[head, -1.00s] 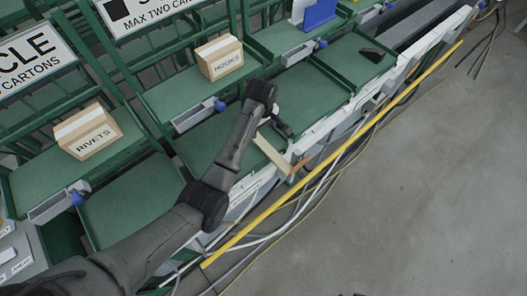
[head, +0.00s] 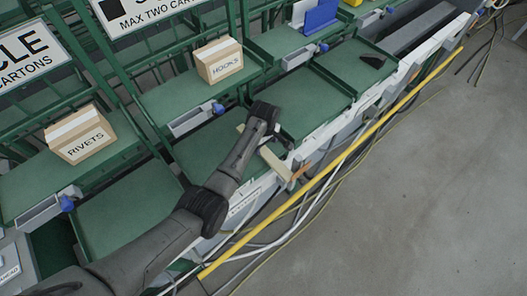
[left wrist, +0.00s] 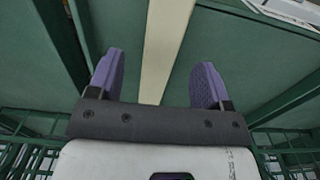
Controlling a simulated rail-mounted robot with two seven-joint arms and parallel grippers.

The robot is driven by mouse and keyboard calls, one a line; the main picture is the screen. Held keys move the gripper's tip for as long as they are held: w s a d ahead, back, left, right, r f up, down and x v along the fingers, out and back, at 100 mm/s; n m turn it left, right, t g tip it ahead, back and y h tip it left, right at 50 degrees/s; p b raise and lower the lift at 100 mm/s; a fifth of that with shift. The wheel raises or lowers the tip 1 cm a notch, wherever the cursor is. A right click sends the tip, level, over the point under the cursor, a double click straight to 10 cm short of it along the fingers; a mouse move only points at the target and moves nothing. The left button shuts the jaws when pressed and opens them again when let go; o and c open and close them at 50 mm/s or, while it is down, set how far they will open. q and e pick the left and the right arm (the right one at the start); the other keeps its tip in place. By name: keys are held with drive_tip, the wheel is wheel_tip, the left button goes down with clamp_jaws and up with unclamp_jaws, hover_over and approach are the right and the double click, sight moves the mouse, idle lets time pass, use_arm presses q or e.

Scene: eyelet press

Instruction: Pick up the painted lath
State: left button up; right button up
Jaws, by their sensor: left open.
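The painted lath is a pale cream strip (head: 273,161) with an orange-brown end. In the head view it lies across the front of a green shelf, its coloured end over the front edge. My left gripper (head: 283,141) is over it, and my arm hides part of its length. In the left wrist view the lath (left wrist: 166,45) runs between the two purple fingers of my left gripper (left wrist: 158,72). The fingers are open with a gap on each side of the lath. My right gripper is not in view.
Cartons marked HOOKS (head: 219,62) and RIVETS (head: 80,135) stand on neighbouring green shelves. A dark flat piece (head: 372,61) lies on a shelf farther right. A yellow strip (head: 330,186) and cables run along the front. The grey floor at right is open.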

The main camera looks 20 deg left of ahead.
sight(263, 150)
use_arm(q)
drive_tip(key=shift+a+f+b, duration=0.15)
drive_tip(key=shift+f+b, duration=0.3)
drive_tip(key=shift+f, duration=1.65)
drive_tip(key=shift+c, duration=0.3)
drive_tip(key=c, duration=1)
drive_tip(key=shift+r, duration=0.1)
